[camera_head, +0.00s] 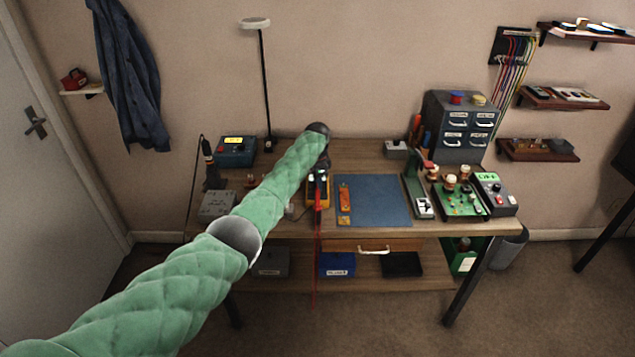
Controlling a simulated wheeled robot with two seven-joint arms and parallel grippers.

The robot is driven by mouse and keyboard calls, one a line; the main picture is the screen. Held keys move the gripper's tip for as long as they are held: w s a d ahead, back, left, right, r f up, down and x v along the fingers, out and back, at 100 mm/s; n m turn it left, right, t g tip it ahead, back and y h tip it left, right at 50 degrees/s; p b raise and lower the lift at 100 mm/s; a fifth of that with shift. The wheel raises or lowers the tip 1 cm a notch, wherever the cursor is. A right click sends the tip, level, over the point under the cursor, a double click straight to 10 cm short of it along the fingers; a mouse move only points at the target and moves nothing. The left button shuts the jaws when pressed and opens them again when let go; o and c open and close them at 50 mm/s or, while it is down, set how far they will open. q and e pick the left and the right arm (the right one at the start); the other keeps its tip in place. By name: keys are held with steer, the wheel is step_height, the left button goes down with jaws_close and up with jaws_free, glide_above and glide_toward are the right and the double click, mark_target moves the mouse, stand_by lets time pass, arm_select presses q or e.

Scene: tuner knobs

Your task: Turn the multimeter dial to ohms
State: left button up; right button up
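The multimeter (312,198) is a yellow and dark handheld unit lying on the workbench, left of the blue mat, with a red lead hanging over the front edge. Its upper part shows green; its dial and markings are too small and partly covered to read. My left arm, in a green padded sleeve, reaches across from the lower left. It ends in a dark wrist, with the dark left gripper (322,166) pointing down over the far end of the multimeter. I cannot tell whether its fingers are open or touching anything. My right gripper is not in view.
The blue mat (384,203) with an orange strip (344,197) lies right of the multimeter. A green circuit board (460,202) and a meter box (494,194) stand farther right. A drawer cabinet (462,125) and a blue box (236,151) stand at the back.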

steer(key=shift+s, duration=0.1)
arm_select(q)
steer(key=o, duration=1)
steer(key=shift+c, duration=0.2)
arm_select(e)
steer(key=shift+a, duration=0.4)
arm_select(q)
steer(key=shift+r, duration=0.1)
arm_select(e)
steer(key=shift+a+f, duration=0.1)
arm_select(q)
steer(key=shift+r, duration=0.35)
step_height(320, 180, up, 6)
steer(key=shift+f+b, duration=0.1)
steer(key=shift+b, duration=1.05)
steer(key=shift+r, duration=0.6)
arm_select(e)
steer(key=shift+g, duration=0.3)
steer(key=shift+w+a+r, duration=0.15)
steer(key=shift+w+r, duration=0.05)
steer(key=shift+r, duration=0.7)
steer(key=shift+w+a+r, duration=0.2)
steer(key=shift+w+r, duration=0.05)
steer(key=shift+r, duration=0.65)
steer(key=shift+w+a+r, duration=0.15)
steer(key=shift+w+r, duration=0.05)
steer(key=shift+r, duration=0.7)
